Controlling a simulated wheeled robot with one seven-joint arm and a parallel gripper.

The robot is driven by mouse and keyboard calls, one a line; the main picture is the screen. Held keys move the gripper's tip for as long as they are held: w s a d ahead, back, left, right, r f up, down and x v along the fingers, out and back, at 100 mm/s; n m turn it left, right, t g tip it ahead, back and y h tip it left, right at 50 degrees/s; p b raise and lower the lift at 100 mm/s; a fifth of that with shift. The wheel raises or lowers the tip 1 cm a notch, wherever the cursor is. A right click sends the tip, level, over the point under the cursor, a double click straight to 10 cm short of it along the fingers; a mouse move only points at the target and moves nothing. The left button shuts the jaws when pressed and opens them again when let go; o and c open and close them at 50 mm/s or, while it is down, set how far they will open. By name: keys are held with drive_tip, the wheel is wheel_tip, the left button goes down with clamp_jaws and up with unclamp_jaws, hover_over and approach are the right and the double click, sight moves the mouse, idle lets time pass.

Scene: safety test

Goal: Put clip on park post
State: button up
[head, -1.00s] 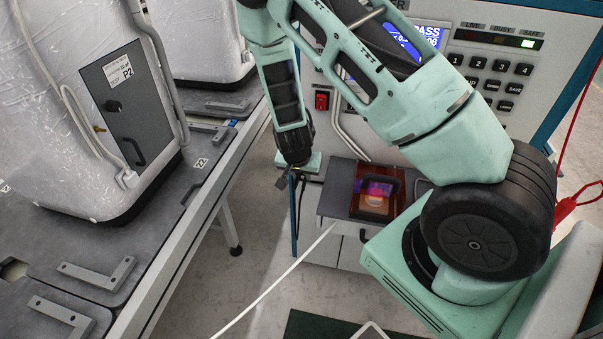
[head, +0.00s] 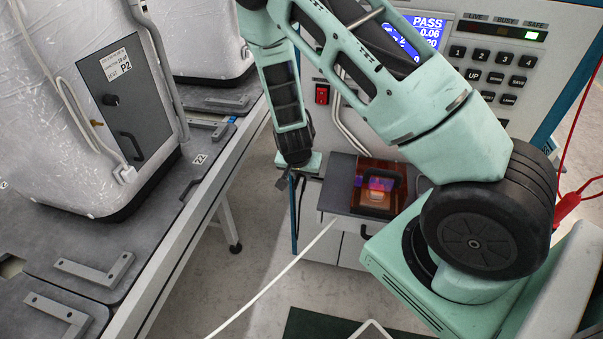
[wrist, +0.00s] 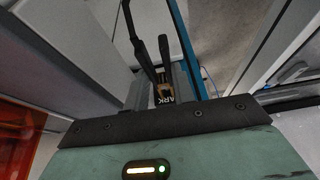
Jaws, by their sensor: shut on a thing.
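My gripper (head: 285,181) hangs at the end of the mint arm, beside the front left corner of the test cabinet. Its fingers look small and grey in the head view, and what they hold is not clear there. In the wrist view my gripper (wrist: 164,84) is shut on a dark two-pronged thing, which looks like the clip (wrist: 143,57). A black label (wrist: 166,93) reading "ARK", its first letter hidden, shows between the fingers. I cannot tell whether it is on the clip or on a post behind. I cannot make out the park post for certain.
The test cabinet (head: 482,120) shows "PASS" on its screen (head: 416,35), with a green light lit. An orange clear box (head: 372,207) stands on its grey shelf (head: 336,198). A bench (head: 190,215) with wrapped units stands left. A white cable (head: 270,287) crosses the floor area.

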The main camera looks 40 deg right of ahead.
drive_tip(key=shift+f, duration=0.2)
idle(0.4)
drive_tip(key=shift+f+b, duration=0.45)
idle(0.5)
drive_tip(key=o, duration=0.9)
drive_tip(key=shift+r, duration=0.1)
drive_tip(key=p+v, duration=0.4)
drive_tip(key=v, duration=1.3)
drive_tip(key=shift+r, duration=0.15)
